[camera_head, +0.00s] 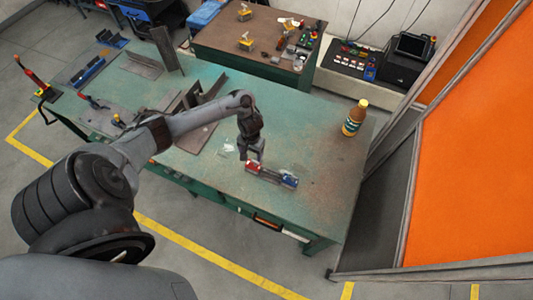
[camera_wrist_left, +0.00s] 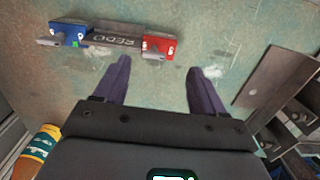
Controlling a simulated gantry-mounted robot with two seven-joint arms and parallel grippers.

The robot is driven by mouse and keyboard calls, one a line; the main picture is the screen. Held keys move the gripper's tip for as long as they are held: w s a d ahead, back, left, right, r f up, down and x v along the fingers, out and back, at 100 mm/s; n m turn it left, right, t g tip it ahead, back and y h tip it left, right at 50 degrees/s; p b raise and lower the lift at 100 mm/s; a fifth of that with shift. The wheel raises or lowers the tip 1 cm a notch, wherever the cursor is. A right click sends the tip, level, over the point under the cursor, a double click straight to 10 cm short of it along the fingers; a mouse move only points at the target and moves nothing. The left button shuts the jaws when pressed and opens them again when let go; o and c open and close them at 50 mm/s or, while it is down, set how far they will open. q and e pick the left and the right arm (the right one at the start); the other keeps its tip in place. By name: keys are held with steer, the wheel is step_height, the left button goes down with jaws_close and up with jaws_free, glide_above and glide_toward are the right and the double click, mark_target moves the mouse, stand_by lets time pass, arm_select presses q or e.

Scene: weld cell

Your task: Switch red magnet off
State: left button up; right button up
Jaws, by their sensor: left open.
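The red magnet (camera_head: 253,168) is the red end block of a dark bar on the green table; it also shows in the left wrist view (camera_wrist_left: 158,37). A small grey lever (camera_wrist_left: 153,56) sticks out on its near side. The blue magnet (camera_head: 289,181) is at the bar's other end; it is at upper left in the left wrist view (camera_wrist_left: 67,33). My left gripper (camera_head: 255,159) is over the table at the red end. In the left wrist view its two fingers (camera_wrist_left: 158,66) are apart and empty, with the red block just beyond their tips. My right gripper is not in view.
A yellow-capped bottle (camera_head: 354,118) stands at the table's right; it shows at lower left in the wrist view (camera_wrist_left: 37,152). Dark steel angle pieces (camera_head: 203,107) lie left of the gripper. The green table (camera_head: 310,125) is clear between bar and bottle.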

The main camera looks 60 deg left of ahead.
mark_target(255, 161)
arm_select(q)
steer(key=shift+t, duration=0.3)
steer(key=f+b, duration=0.1)
steer(key=f, duration=0.2)
steer(key=w+f+b, duration=0.1)
steer(key=f, duration=0.2)
steer(key=w+f, duration=0.1)
steer(key=f, duration=0.2)
steer(key=shift+a+f+b, duration=0.2)
steer(key=shift+a+b, duration=0.15)
steer(key=shift+b, duration=0.05)
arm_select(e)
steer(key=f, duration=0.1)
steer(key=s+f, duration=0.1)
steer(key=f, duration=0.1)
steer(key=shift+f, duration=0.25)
arm_select(q)
steer(key=c, duration=1.1)
steer(key=shift+o, duration=0.2)
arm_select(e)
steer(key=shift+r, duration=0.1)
